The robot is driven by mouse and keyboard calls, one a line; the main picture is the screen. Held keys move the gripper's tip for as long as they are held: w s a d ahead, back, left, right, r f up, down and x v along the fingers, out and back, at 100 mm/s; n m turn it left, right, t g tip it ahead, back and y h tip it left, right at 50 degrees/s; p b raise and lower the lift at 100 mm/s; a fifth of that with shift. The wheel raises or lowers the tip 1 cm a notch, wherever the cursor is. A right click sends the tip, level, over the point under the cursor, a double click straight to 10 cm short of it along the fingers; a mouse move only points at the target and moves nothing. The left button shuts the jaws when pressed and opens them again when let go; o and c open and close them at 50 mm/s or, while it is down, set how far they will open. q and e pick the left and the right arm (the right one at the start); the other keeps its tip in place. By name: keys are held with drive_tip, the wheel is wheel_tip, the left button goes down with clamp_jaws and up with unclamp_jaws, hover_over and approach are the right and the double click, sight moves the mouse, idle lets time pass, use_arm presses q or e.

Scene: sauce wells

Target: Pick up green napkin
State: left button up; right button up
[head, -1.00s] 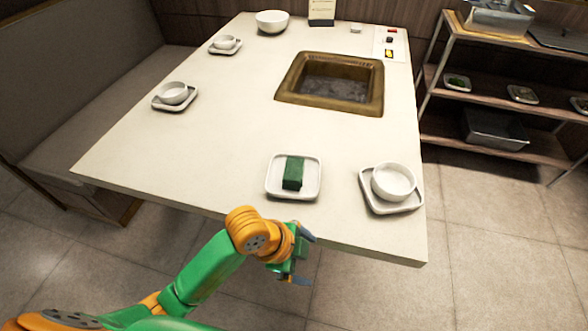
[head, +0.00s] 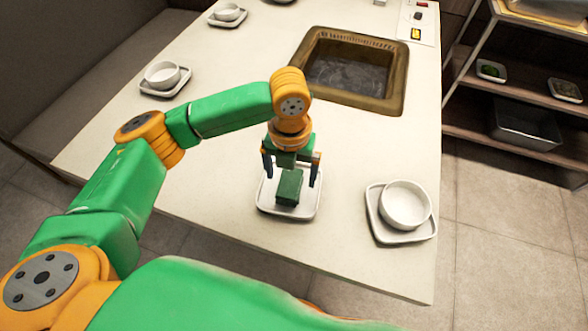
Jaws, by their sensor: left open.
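The green napkin (head: 289,187) is a small dark green folded block on a square white plate (head: 285,212) near the table's front edge. My left gripper (head: 291,176) is open above the plate, fingers pointing down. One finger shows on each side of the napkin in the picture, apart from it. The napkin's far part is partly hidden by the gripper body. I cannot tell exactly how high the fingertips are above the plate. My right gripper is not in view.
A white bowl (head: 404,204) on a square plate stands right of the napkin's plate. A brass-framed sunken well (head: 398,85) lies behind. Another bowl on a plate (head: 163,75) is at left. A shelf rack (head: 500,106) stands beyond the table's right edge. The table's middle is clear.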

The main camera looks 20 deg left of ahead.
sight(287, 191)
use_arm(q)
drive_tip(key=shift+s+a+f, duration=0.25)
drive_tip(key=shift+s+f, duration=0.4)
drive_tip(key=shift+f, duration=0.05)
wheel_tip(287, 191, down, 3)
drive_tip(key=shift+s+a+r, duration=0.1)
drive_tip(key=shift+w+f, duration=0.25)
drive_tip(key=shift+f, duration=0.05)
drive_tip(key=shift+w, duration=0.1)
drive_tip(key=shift+c, duration=0.4)
drive_tip(key=c, duration=1.3)
drive_tip(key=shift+c, duration=0.2)
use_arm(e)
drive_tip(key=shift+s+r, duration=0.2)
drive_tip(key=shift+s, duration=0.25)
use_arm(q)
drive_tip(key=shift+r, duration=0.15)
